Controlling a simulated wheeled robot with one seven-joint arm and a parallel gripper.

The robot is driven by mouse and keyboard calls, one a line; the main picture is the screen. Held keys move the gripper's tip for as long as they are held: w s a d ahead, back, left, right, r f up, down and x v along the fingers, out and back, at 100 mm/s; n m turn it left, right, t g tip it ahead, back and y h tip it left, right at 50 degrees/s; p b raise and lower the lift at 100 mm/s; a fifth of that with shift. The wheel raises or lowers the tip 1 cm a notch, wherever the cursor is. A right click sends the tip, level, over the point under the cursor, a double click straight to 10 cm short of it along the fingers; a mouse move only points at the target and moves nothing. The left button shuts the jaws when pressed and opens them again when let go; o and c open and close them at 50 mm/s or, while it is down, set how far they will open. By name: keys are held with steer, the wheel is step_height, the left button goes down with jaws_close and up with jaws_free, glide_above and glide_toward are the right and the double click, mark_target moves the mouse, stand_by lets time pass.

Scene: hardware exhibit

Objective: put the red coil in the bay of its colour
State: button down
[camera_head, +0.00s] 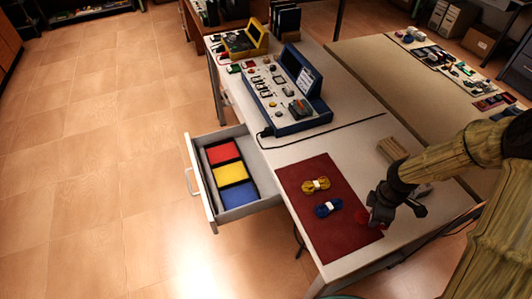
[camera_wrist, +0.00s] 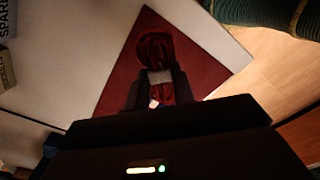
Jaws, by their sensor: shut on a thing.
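The red coil shows in the wrist view (camera_wrist: 155,50) between the fingers of my gripper (camera_wrist: 158,85), with a white band around its middle. In the head view my gripper (camera_head: 378,208) is at the right edge of the dark red mat (camera_head: 330,238), and only a bit of red shows by it. I cannot tell whether the coil touches the mat. A yellow coil (camera_head: 315,185) and a blue coil (camera_head: 327,208) lie on the mat. The open drawer (camera_head: 201,194) holds a red bay (camera_head: 222,152), a yellow bay (camera_head: 231,173) and a blue bay (camera_head: 239,194), all empty.
A blue instrument panel (camera_head: 290,105) stands on the table behind the mat, and a dark cable runs across the tabletop. A tan block (camera_head: 391,150) lies near my arm. The drawer juts out left of the table (camera_head: 290,153). Open floor lies beyond it.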

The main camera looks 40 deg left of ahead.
steer(key=w+d+f+m, duration=0.1)
steer(key=w+d+m, duration=0.1)
steer(key=d+m, duration=0.5)
steer(key=w+d+f+m, duration=0.2)
steer(key=d+m, duration=0.5)
steer(key=m, duration=0.7)
steer(key=shift+w+d+f, duration=0.25)
steer(key=shift+w+d, duration=0.1)
steer(key=shift+w, duration=0.05)
